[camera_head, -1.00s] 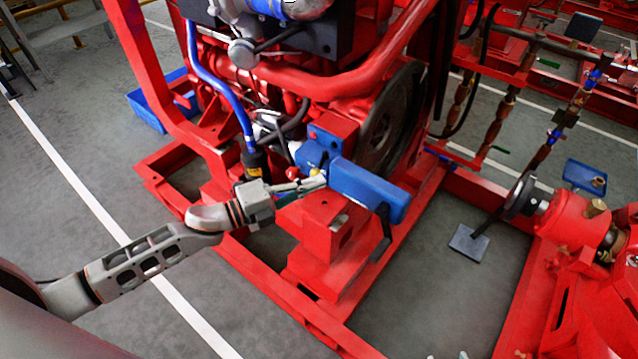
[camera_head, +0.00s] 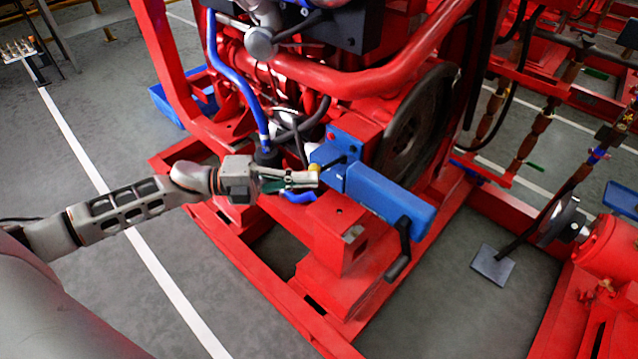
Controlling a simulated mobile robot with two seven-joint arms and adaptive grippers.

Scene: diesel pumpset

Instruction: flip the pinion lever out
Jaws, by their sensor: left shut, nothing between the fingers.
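A small yellow knob (camera_head: 315,168) shows at the housing's left side, right by my fingertips. I cannot tell clearly which small part there is the pinion lever; my fingers cover some of it. My left gripper (camera_head: 312,179) is shut and empty, its tips close to the knob and the housing. I cannot tell whether they touch. My right gripper is not in view.
A black crank handle (camera_head: 401,250) hangs at the unit's right end. A blue hose (camera_head: 240,90) runs down behind my gripper. The large flywheel (camera_head: 420,125) stands behind the unit. The red base frame (camera_head: 265,290) lies below, with open floor to the left.

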